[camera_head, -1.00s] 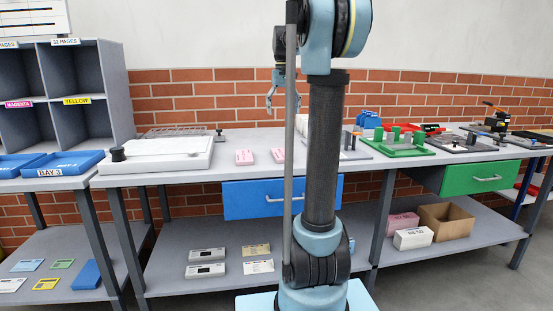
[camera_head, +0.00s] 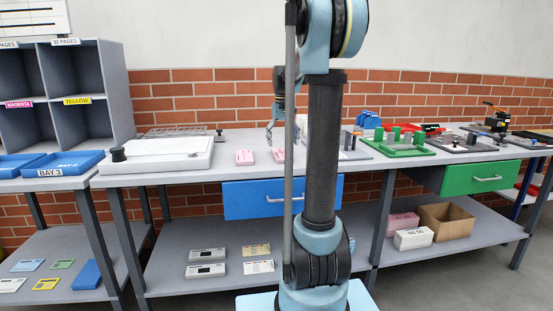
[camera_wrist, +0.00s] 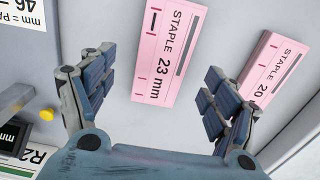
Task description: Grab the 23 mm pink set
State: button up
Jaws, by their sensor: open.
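The pink set marked STAPLE 23 mm (camera_wrist: 171,50) lies on the grey surface in the wrist view, at the top middle. A second pink set, marked 20 (camera_wrist: 270,68), lies to its right. My gripper (camera_wrist: 163,82) is open and empty, with the 23 mm set showing between and beyond its fingers. In the head view two pink sets, a left one (camera_head: 244,157) and a right one (camera_head: 279,155), lie on the bench; their print is too small to read there. My gripper (camera_head: 270,135) hangs above the bench near the right one, apart from it.
A white board (camera_head: 157,152) lies left of the pink sets. Green fixtures (camera_head: 402,146) and tools stand to the right. A blue drawer (camera_head: 255,198) is below the bench top.

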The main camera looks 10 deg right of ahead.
aim_at(282, 153)
jog(key=shift+a+f, duration=0.2)
jog(key=shift+f, duration=2.05)
jog(key=c, duration=1.2)
